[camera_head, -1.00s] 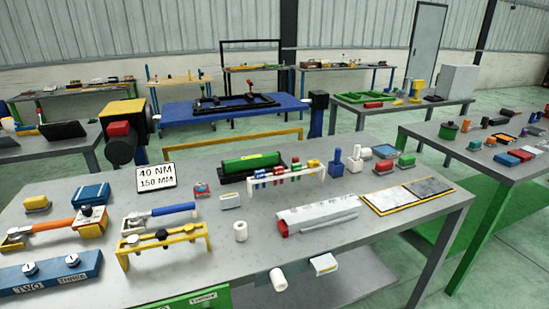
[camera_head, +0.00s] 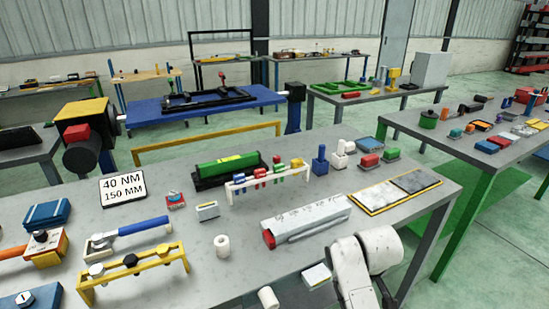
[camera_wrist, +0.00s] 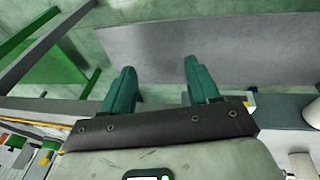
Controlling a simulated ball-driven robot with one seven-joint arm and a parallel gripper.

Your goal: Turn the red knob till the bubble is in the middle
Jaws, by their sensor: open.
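A small red knob-like part (camera_head: 222,78) stands up from a black frame (camera_head: 215,101) on the blue table at the back in the head view. It is small there, and I see no bubble that I can make out. My gripper (camera_wrist: 160,68) shows in the wrist view with its two teal fingers apart and nothing between them. A grey flat surface and green floor lie beyond the fingers. My gripper is far from the red part; its fingers are not visible in the head view.
A grey workbench (camera_head: 130,212) crowded with tools stands between me and the blue table (camera_head: 150,112). A yellow rail (camera_head: 205,142) runs in front of the blue table. Another bench (camera_head: 490,150) stands at the right, with green floor between.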

